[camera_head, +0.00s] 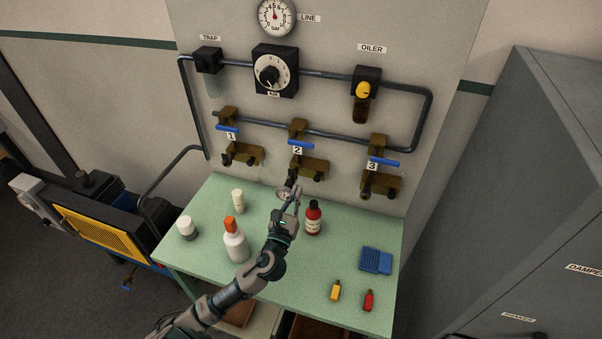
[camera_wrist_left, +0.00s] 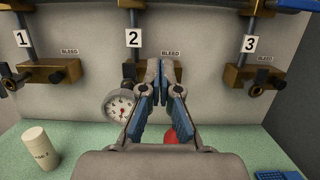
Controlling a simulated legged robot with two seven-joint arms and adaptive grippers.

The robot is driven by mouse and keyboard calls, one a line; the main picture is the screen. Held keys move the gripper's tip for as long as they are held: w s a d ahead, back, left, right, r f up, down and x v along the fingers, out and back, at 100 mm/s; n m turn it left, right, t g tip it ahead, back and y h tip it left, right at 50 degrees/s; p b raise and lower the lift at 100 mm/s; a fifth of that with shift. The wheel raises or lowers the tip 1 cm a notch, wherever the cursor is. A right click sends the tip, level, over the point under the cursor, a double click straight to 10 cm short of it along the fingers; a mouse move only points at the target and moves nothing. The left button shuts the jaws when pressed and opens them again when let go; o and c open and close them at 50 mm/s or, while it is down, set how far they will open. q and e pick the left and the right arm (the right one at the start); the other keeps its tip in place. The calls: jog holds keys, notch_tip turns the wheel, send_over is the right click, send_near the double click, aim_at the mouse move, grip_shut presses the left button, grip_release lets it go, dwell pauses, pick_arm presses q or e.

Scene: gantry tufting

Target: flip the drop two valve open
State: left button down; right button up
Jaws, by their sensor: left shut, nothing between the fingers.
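The drop two valve (camera_head: 299,128) is a brass body on the wall panel with a blue lever (camera_head: 306,143) lying crosswise, above the label 2. Its brass outlet block (camera_head: 312,168) is below. In the left wrist view the label 2 (camera_wrist_left: 133,38) and the outlet block show, but the lever is mostly cut off at the top edge. My left gripper (camera_head: 294,188) is shut and empty, low in front of drop two's outlet, clearly below the lever. Its fingertips (camera_wrist_left: 160,72) meet in the left wrist view. My right gripper is not in view.
Drops one (camera_head: 228,128) and three (camera_head: 384,162) flank drop two, also with crosswise blue levers. A small gauge (camera_wrist_left: 122,104) is beside the gripper. A red bottle (camera_head: 313,218), white bottle (camera_head: 236,243) and blue tray (camera_head: 376,260) are on the green table (camera_head: 290,285).

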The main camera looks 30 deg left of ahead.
pick_arm(q)
jog(key=w+a+r+p, duration=0.2)
jog(key=w+r, duration=0.4)
jog(key=w, duration=0.2)
jog(key=shift+w+a+p, duration=0.15)
jog(key=shift+w+p, duration=0.2)
jog(key=shift+w, duration=0.05)
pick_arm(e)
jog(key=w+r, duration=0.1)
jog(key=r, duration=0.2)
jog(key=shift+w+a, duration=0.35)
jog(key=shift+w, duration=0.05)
pick_arm(q)
jog(key=shift+a, duration=0.1)
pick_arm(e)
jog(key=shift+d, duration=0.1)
pick_arm(q)
jog(key=shift+w, duration=0.1)
